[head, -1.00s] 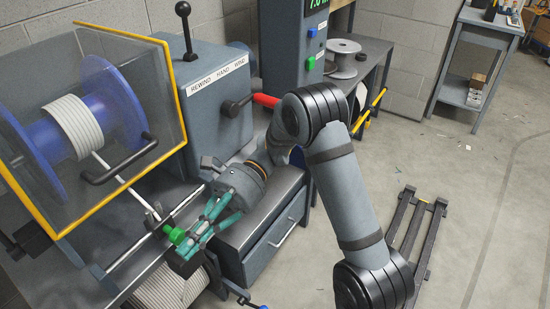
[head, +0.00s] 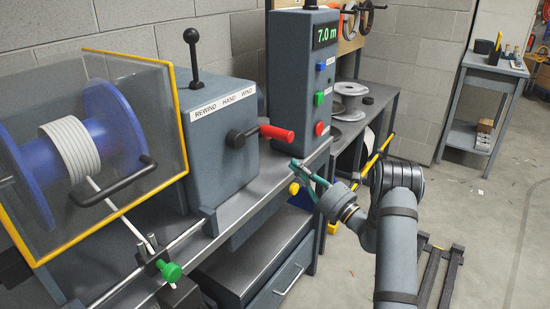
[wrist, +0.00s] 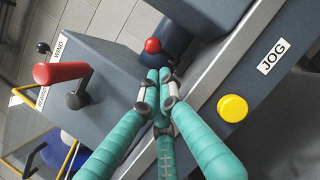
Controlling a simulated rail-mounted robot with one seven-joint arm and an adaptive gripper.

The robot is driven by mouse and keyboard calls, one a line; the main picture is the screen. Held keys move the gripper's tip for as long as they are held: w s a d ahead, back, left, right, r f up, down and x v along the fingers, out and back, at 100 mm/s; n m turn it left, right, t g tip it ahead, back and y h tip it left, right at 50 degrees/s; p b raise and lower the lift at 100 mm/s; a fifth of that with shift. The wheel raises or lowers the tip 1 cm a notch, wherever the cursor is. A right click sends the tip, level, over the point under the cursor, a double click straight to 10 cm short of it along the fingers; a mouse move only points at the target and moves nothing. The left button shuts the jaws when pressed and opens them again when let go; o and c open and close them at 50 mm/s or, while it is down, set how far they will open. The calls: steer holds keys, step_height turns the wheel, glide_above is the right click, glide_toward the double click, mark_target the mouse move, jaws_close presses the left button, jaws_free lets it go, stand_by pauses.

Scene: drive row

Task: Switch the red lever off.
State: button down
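A red-handled lever (head: 277,133) sticks out from a dark hub on the face of the grey box labelled REWIND HAND WIND. In the wrist view the red handle (wrist: 60,72) is at the left, apart from my fingers. A red ball (wrist: 152,45) shows just beyond my fingertips there; I cannot tell what it is fixed to. My gripper (head: 297,168) is below and right of the red handle, near the bench's front edge, touching no handle. In the wrist view my teal fingertips (wrist: 160,78) are together with nothing visible between them.
A control post (head: 296,75) with a 7.0 m display and blue, green and red buttons stands behind my gripper. A yellow button (wrist: 232,108) beside a JOG label is on the bench front. A guarded cable reel (head: 110,130) and green knob (head: 169,271) are at the left.

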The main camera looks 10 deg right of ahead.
steer(key=shift+a+f, duration=0.1)
steer(key=shift+f, duration=0.35)
steer(key=p+x, duration=0.1)
steer(key=x, duration=0.9)
steer(key=shift+w+f, duration=0.1)
steer(key=shift+p, duration=0.3)
